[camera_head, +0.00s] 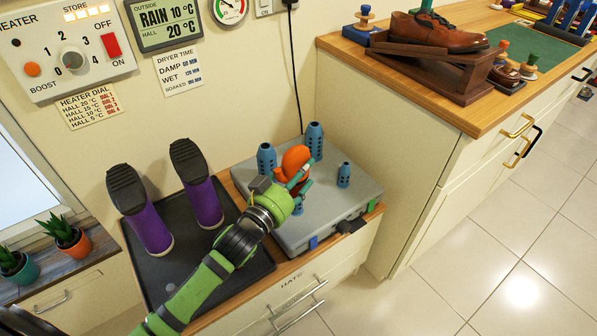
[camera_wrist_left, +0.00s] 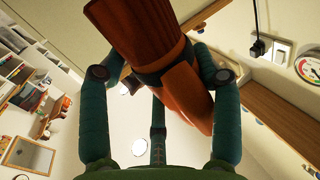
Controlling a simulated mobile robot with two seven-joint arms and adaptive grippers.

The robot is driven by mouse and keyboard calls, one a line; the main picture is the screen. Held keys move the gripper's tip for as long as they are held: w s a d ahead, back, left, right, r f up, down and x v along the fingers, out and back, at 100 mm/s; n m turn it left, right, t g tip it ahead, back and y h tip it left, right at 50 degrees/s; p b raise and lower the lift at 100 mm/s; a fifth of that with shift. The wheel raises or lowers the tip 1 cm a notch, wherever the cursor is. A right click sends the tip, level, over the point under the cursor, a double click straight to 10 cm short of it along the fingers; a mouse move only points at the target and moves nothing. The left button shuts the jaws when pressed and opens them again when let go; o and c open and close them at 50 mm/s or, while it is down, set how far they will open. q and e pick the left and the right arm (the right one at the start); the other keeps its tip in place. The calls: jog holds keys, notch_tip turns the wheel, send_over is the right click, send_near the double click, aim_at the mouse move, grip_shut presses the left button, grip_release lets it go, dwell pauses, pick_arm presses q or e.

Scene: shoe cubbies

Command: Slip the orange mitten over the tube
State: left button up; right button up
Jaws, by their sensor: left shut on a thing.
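The orange mitten (camera_head: 295,158) is above the grey dryer box in the head view, with its rounded end up. My left gripper (camera_head: 294,183) is shut on it. Blue perforated tubes stand on the box: one at the left (camera_head: 266,158), one at the back (camera_head: 315,140) and a shorter one at the right (camera_head: 343,175). Another blue tube (camera_head: 299,208) shows partly below the mitten; I cannot tell whether the mitten is around it. My right gripper is not in view.
The grey box (camera_head: 335,208) sits on a wooden-topped cabinet. Two purple boots (camera_head: 203,200) stand upside down on a black tray (camera_head: 165,285) to the left. A higher counter (camera_head: 400,75) with a brown shoe (camera_head: 430,32) is at the right. A black cord hangs behind.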

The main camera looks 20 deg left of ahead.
pick_arm(q)
jog(key=shift+f+b, duration=2.35)
jog(key=shift+f, duration=1.45)
jog(key=o, duration=1.2)
jog(key=shift+c, duration=0.2)
jog(key=v, duration=0.7)
jog(key=shift+s+a, duration=0.1)
jog(key=shift+s, duration=0.3)
jog(key=shift+s+r, duration=0.1)
jog(key=shift+a, duration=0.1)
